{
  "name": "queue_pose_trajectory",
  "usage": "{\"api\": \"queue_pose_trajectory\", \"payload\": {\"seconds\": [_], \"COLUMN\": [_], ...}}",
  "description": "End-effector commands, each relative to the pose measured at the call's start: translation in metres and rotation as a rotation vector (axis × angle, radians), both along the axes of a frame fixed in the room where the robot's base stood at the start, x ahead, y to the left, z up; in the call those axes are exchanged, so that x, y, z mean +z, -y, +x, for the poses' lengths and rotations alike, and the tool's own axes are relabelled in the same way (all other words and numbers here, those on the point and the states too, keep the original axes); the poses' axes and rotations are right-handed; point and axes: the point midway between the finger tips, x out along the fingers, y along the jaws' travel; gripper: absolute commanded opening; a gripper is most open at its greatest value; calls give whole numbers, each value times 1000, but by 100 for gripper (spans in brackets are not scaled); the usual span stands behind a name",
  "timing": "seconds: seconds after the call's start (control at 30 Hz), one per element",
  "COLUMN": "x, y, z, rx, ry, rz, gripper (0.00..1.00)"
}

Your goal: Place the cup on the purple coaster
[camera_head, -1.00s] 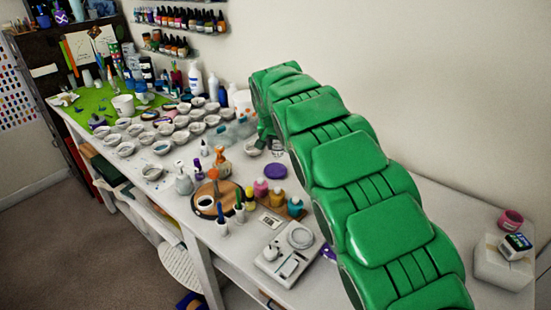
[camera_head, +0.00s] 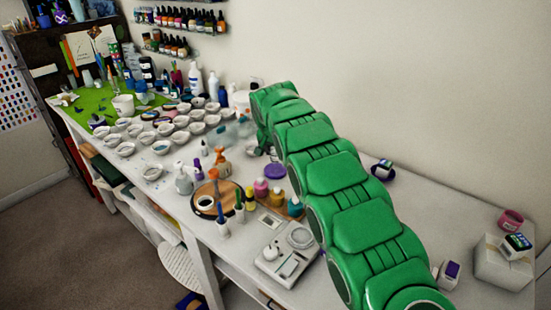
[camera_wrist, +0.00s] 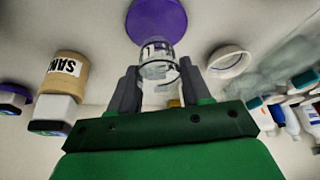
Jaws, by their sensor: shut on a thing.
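A clear glass cup (camera_wrist: 158,62) with dark markings is between the two fingers of my gripper (camera_wrist: 157,88) in the wrist view. My gripper is shut on it. The purple coaster (camera_wrist: 157,16) lies just beyond the cup, and the cup's upper part overlaps its near edge in that view. I cannot tell whether the cup touches the coaster. In the head view the purple coaster (camera_head: 276,171) lies flat on the white table, near the end of my green arm.
A white bowl (camera_wrist: 229,61) stands right of the cup in the wrist view. A jar labelled SAND (camera_wrist: 66,73) stands left. In the head view, small colored bottles (camera_head: 262,187) and a white scale (camera_head: 288,254) stand near the coaster. Many white bowls fill the left side.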

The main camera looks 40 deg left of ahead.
Motion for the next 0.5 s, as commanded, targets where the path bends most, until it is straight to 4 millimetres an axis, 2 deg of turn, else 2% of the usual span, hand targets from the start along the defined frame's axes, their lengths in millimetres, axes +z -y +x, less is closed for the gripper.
{"api": "queue_pose_trajectory", "payload": {"seconds": [0.23, 0.5], "x": [-7, -29], "y": [-4, -3], "z": [4, 3], "rx": [0, 0], "ry": [-1, -1], "rz": [-1, -3], "gripper": [19, 19]}}
